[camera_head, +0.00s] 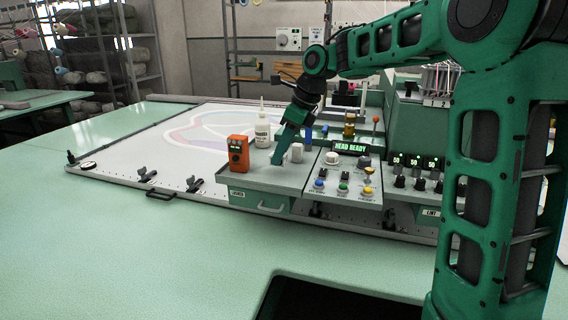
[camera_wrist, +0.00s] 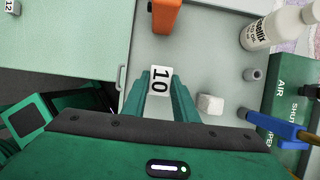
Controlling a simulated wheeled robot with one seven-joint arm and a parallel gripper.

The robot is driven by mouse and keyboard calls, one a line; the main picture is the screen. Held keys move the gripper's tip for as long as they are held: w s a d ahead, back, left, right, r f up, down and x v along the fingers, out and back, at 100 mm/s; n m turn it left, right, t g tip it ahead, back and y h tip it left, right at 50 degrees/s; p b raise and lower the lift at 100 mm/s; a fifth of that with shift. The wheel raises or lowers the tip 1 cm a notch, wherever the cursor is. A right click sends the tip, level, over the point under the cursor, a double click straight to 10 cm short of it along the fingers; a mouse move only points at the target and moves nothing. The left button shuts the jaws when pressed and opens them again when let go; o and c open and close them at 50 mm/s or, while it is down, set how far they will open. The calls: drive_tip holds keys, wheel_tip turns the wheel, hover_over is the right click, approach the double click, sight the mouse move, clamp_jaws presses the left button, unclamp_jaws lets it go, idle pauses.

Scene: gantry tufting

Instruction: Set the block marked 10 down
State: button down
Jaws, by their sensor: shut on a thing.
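The block marked 10 (camera_wrist: 160,79) is white with black digits. In the wrist view it sits between the tips of my gripper (camera_wrist: 160,92), whose green fingers are shut on it. In the head view my gripper (camera_head: 278,157) points down over the left part of the grey console top (camera_head: 260,180), right of an orange device (camera_head: 238,153). The block is not clearly visible there. I cannot tell whether its underside touches the console top. A plain white block (camera_wrist: 210,104) stands to the right of my gripper in the wrist view.
A white bottle (camera_head: 262,131) stands behind the orange device. Buttons and knobs (camera_head: 343,187) fill the console's right side.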

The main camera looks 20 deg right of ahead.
sight(285, 155)
drive_tip(key=shift+f, duration=1.65)
drive_tip(key=shift+f, duration=0.1)
drive_tip(key=c, duration=1.4)
unclamp_jaws()
drive_tip(key=v, duration=1.2)
